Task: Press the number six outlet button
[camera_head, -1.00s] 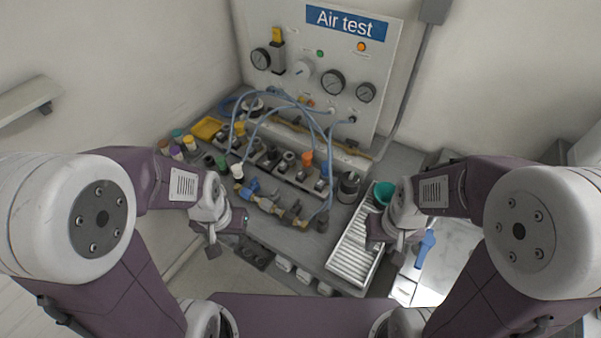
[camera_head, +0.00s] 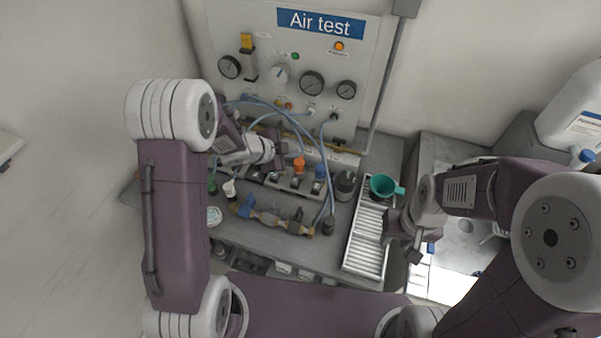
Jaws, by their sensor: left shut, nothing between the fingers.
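An outlet block row (camera_head: 300,184) stands on the bench below the white "Air test" panel (camera_head: 218,45). It carries small fittings, including an orange-topped one (camera_head: 298,164) and a blue-topped one (camera_head: 320,170). Outlet numbers are too small to read, so I cannot tell which button is number six. My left gripper (camera_head: 272,152) is shut and empty, over the back left part of the row, and hides what lies behind it. I cannot tell whether it touches anything. My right gripper (camera_head: 412,252) is right of the slotted tray; its finger gap is unclear.
Blue hoses (camera_head: 322,150) loop from the panel over the row. Brass and blue valves (camera_head: 268,218) lie in front. A white slotted tray (camera_head: 347,262) with a teal cup (camera_head: 381,187) is at right. A white jug (camera_head: 572,112) stands far right.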

